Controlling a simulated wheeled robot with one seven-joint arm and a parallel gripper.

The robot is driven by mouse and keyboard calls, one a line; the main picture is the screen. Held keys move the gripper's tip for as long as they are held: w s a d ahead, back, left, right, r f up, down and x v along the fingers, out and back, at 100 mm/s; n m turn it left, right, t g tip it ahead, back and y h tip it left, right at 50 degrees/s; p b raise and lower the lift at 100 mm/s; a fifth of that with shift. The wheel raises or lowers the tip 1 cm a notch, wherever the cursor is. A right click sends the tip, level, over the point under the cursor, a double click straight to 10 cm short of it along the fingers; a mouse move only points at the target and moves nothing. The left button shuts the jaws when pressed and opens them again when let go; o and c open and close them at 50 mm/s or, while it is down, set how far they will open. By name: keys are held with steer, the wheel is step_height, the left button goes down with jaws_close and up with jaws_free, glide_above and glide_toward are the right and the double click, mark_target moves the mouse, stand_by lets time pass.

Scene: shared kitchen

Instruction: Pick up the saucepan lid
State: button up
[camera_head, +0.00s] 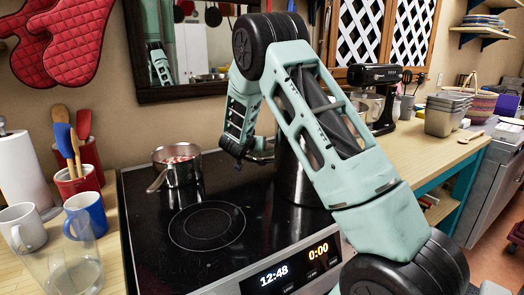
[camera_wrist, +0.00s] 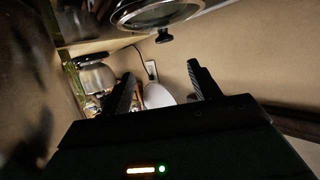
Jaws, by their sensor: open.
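The saucepan lid (camera_wrist: 155,14) shows at the top of the wrist view, cut off by the frame, with a shiny rim and a dark knob (camera_wrist: 163,36). In the head view a metallic rim (camera_head: 262,155), probably the lid, shows beside my gripper (camera_head: 238,150) and is mostly hidden by my arm. A tall metal pot (camera_head: 292,178) stands below it on the stove, also largely behind my arm. In the wrist view my gripper (camera_wrist: 160,72) has its two fingers apart with nothing held between them. The knob lies beyond the fingertips, apart from them.
A small saucepan (camera_head: 177,165) with food in it sits on the back left of the black cooktop (camera_head: 160,245). Mugs (camera_head: 86,215), a glass (camera_head: 72,268) and a utensil pot (camera_head: 78,187) stand at left. A black mixer (camera_head: 376,95) stands on the right counter. The front left burner is clear.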

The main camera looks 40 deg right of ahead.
steer(key=p, duration=0.1)
glide_above(259, 155)
step_height(259, 155, down, 3)
steer(key=shift+d+f, duration=0.1)
steer(key=shift+w+p+x, duration=0.15)
steer(key=shift+p+x, duration=0.35)
steer(key=shift+x, duration=0.85)
steer(key=shift+w+p+x, duration=0.15)
steer(key=shift+p+x, duration=0.35)
steer(key=shift+x, duration=0.9)
steer(key=c, duration=1.2)
